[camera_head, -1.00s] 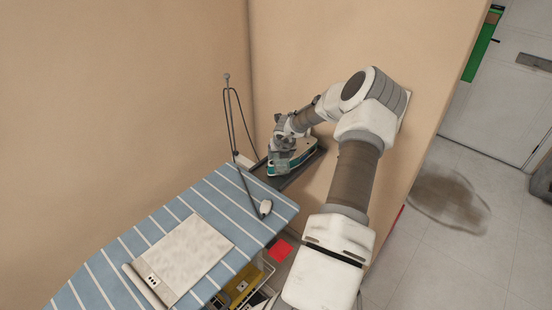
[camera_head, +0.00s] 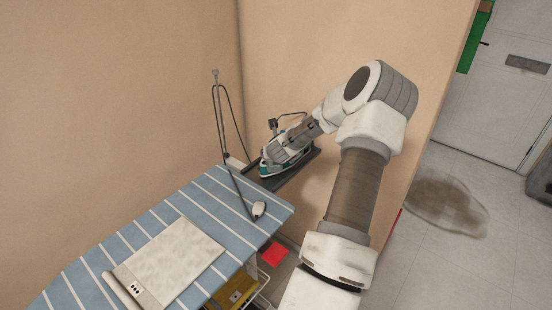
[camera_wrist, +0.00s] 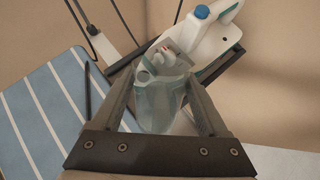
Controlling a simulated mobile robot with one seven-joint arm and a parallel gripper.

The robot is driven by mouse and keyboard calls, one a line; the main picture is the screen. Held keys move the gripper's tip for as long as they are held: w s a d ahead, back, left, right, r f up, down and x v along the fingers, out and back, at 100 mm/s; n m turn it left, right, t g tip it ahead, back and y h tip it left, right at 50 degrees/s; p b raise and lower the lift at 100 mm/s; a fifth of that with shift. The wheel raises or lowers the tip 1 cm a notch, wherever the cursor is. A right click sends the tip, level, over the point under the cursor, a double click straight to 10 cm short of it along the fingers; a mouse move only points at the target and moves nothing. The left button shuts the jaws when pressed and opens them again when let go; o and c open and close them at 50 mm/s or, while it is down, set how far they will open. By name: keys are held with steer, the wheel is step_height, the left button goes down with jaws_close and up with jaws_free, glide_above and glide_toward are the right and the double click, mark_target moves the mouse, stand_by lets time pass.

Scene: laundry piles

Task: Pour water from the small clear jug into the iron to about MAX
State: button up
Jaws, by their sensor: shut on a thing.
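In the wrist view my gripper (camera_wrist: 162,100) is shut on the small clear jug (camera_wrist: 158,110), which sits between the two fingers. The jug's far end overlaps the near part of the iron (camera_wrist: 208,42). I cannot tell whether they touch, nor see the water level or any flow. The iron is white with teal parts and a blue cap, and rests on a dark rest at the board's end. In the head view my gripper (camera_head: 275,152) is over the iron (camera_head: 285,166), and the arm hides part of it. The MAX mark is not readable.
The blue striped ironing board (camera_head: 155,215) carries a pale folded cloth (camera_head: 170,260). A cord holder (camera_head: 216,110) with a hanging cord stands at its far edge. Walls are close behind and to the right of the iron. A red item (camera_head: 274,254) lies below the board.

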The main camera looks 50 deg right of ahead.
steer(key=shift+w+a+f+n+t+b, duration=0.1)
steer(key=shift+w+a+n+t+b, duration=0.1)
steer(key=shift+a+t+b, duration=0.25)
steer(key=shift+w+a+f+n+t+b, duration=0.1)
steer(key=shift+a+n+t+b, duration=0.15)
steer(key=shift+a+b, duration=0.4)
steer(key=shift+a, duration=0.1)
steer(key=shift+b, duration=0.6)
steer(key=shift+r+t+h+b, duration=0.35)
steer(key=shift+t+h+b, duration=0.25)
steer(key=shift+b, duration=0.5)
steer(key=r+t+h+b, duration=0.1)
steer(key=t+b, duration=0.1)
steer(key=b, duration=0.2)
steer(key=shift+r, duration=0.4)
steer(key=shift+w+r+t+h+b, duration=0.1)
steer(key=shift+r+t+h+b, duration=0.4)
steer(key=shift+b, duration=0.65)
steer(key=shift+r+t+b, duration=0.3)
steer(key=shift+r+b, duration=0.1)
steer(key=shift+r, duration=0.2)
